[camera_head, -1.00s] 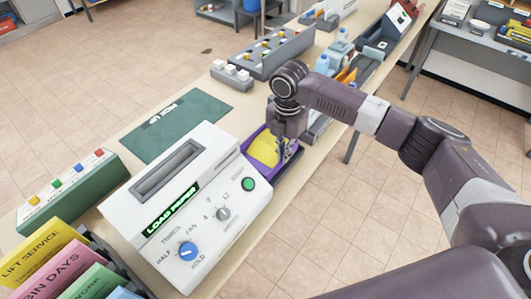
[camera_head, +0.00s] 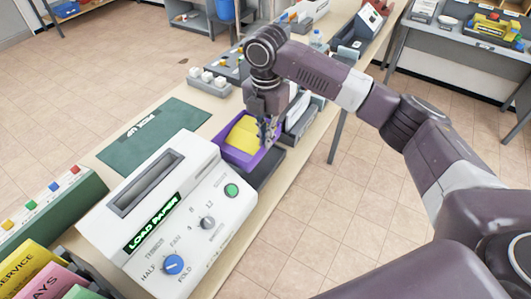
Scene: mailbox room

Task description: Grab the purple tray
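The purple tray (camera_head: 238,156) holds yellow paper (camera_head: 243,134) and shows just behind the white paper machine (camera_head: 150,215). It appears raised above a dark flat base (camera_head: 266,169) at the machine's side. My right gripper (camera_head: 268,142) is at the tray's right end, with its fingers on the tray's wall. It looks shut on that wall, though the finger tips are partly hidden. My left gripper is not in view.
A green mat (camera_head: 150,150) lies left of the tray. A block with white knobs (camera_head: 208,82) and grey bins (camera_head: 300,120) stand close behind. A green box with coloured buttons (camera_head: 50,205) and coloured folders (camera_head: 35,275) are at lower left. Floor is open at right.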

